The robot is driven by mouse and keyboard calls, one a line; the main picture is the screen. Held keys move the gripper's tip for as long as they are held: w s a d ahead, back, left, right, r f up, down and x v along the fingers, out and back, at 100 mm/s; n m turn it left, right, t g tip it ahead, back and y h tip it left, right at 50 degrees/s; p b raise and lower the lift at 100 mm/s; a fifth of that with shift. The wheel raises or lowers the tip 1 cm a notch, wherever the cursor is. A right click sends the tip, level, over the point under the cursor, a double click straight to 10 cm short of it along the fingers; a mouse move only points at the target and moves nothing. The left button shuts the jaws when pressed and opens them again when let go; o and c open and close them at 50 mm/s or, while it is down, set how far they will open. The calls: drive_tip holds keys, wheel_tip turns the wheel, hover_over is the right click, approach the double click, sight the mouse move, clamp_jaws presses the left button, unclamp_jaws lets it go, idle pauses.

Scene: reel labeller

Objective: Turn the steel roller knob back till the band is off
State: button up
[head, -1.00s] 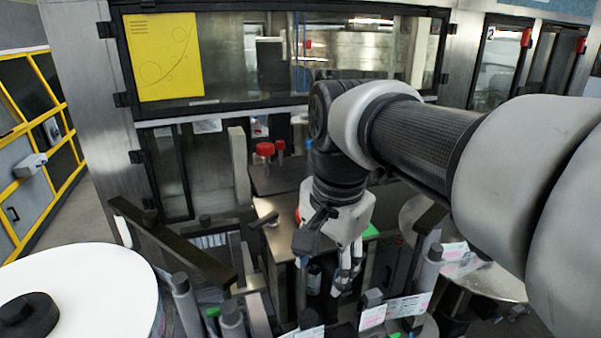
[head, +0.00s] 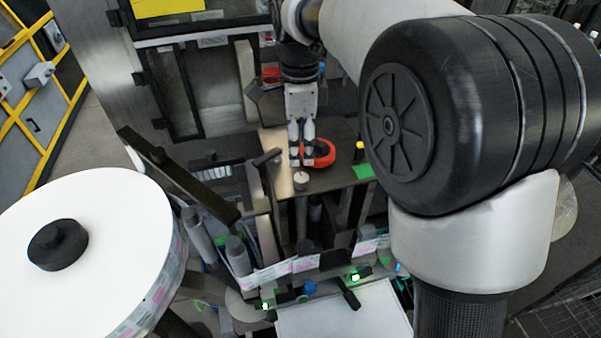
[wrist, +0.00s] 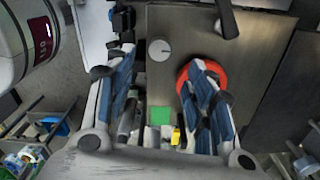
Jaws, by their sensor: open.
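The steel roller knob seems to be the small pale round cap (head: 301,179) on a short post at the metal deck's front edge. In the wrist view a pale round knob with a dark mark (wrist: 159,49) lies beyond and between the fingertips. My gripper (head: 301,158) hangs pointing down above and behind the cap in the head view. In the wrist view its fingers (wrist: 158,78) stand apart with nothing between them, clear of the knob. I cannot make out the band on the knob; the printed label web (head: 290,268) runs below the deck.
A red ring (head: 322,153) lies on the deck close to my fingers, partly behind the right finger in the wrist view. A green patch (head: 363,171) and a yellow-topped post (head: 359,148) are to its right. A large white reel (head: 110,225) fills the left.

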sight(300, 177)
wheel_tip(300, 177, down, 10)
drive_tip(key=shift+r, duration=0.15)
drive_tip(key=shift+c, duration=0.2)
drive_tip(key=c, duration=1)
drive_tip(key=shift+c, duration=0.2)
drive_tip(key=shift+n, duration=0.3)
